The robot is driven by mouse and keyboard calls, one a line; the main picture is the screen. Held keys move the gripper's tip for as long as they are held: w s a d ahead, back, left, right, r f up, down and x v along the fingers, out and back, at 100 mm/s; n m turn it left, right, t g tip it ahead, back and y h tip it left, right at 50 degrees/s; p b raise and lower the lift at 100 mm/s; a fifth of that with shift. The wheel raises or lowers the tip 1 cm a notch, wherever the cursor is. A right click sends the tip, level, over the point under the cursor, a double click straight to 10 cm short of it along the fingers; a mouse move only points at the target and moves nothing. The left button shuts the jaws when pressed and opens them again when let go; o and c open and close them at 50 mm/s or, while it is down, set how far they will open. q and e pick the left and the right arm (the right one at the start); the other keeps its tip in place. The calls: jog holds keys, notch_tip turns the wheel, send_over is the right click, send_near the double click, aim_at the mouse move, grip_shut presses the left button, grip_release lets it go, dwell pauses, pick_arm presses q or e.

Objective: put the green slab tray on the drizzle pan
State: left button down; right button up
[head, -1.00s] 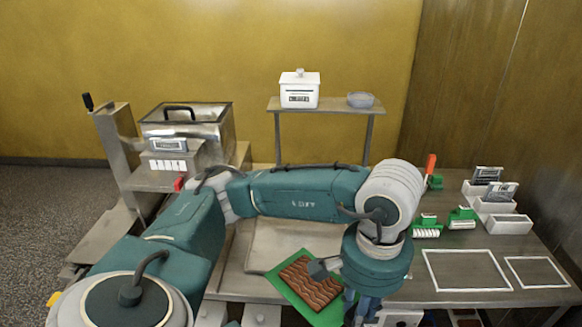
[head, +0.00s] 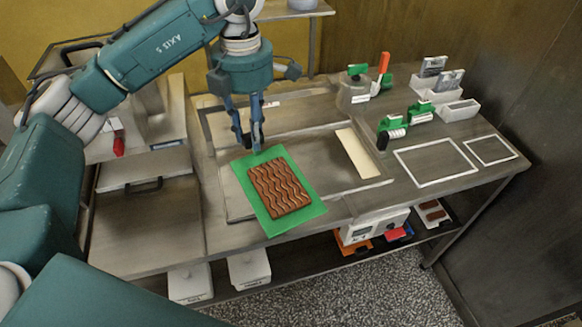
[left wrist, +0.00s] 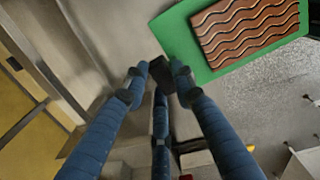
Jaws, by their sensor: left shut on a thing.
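The green slab tray (head: 310,205) carries a brown slab with wavy ridges (head: 279,188). My left gripper (head: 252,143) is shut on the tray's far edge in the head view. In the left wrist view the fingertips (left wrist: 166,84) meet at the near corner of the tray (left wrist: 181,40). A shallow metal pan (head: 236,203), seemingly the drizzle pan, lies on the worktop behind and under the tray, which hides much of it. The tray looks raised, with its near corner overlapping the worktop's front edge; I cannot tell the gap. My right gripper is not in view.
A long metal frame with a pale strip (head: 357,153) lies behind. Green-handled tools (head: 392,130), white bins (head: 459,110) and white outlines (head: 436,162) are at the right. A lidded metal box (head: 144,170) is at the left. A lower shelf holds a white device (head: 374,226).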

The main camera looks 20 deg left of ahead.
pick_arm(q)
jog(key=w+a+r+n, duration=0.3)
jog(key=w+r+n, duration=0.15)
jog(key=n, duration=1.05)
jog(key=shift+n, duration=0.3)
jog(key=f, duration=1.1)
jog(key=w+f, duration=0.1)
jog(key=f, duration=0.4)
jog(key=shift+a+f, duration=0.15)
jog(key=shift+f, duration=0.05)
notch_tip(320, 180, down, 4)
jog(key=shift+f+p, duration=0.1)
jog(key=shift+p, duration=0.3)
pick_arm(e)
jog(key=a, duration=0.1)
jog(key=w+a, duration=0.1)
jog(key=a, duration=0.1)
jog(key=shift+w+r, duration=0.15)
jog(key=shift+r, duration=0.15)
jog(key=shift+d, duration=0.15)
